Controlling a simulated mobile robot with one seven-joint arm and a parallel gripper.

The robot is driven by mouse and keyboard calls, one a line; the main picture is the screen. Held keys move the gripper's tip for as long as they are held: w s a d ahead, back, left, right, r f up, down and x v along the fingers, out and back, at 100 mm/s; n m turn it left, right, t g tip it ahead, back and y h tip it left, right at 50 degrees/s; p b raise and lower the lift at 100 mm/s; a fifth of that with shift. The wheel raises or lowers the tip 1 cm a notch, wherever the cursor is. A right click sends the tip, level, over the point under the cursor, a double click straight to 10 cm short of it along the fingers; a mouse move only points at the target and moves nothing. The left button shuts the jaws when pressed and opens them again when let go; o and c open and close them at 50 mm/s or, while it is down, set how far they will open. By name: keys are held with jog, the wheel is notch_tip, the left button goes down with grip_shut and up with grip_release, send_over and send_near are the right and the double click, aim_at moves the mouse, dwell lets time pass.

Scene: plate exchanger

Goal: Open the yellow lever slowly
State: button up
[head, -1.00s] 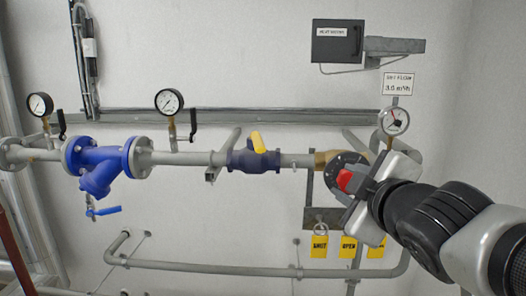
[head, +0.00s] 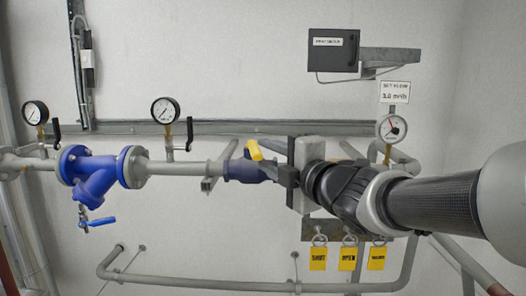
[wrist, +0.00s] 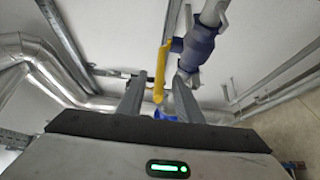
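The yellow lever (head: 254,150) sits on top of the dark blue valve (head: 240,171) in the grey pipe, tilted up to the left. My gripper (head: 265,158) is at the valve, reaching in from the right. In the wrist view the yellow lever (wrist: 161,72) lies between the two fingers of my gripper (wrist: 158,84), with gaps on both sides. The fingers are apart. The valve body (wrist: 199,42) shows just beyond the right finger. The right end of the valve is hidden behind my gripper in the head view.
A blue strainer (head: 94,177) and two pressure gauges (head: 165,111) are on the pipe to the left. A flow gauge (head: 392,128) is at the right. Yellow tags (head: 347,259) hang below my gripper.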

aim_at(255, 146)
jog(key=x, duration=0.6)
jog(key=shift+w+a, duration=0.1)
jog(key=shift+w, duration=0.05)
jog(key=shift+c, duration=0.3)
grip_shut()
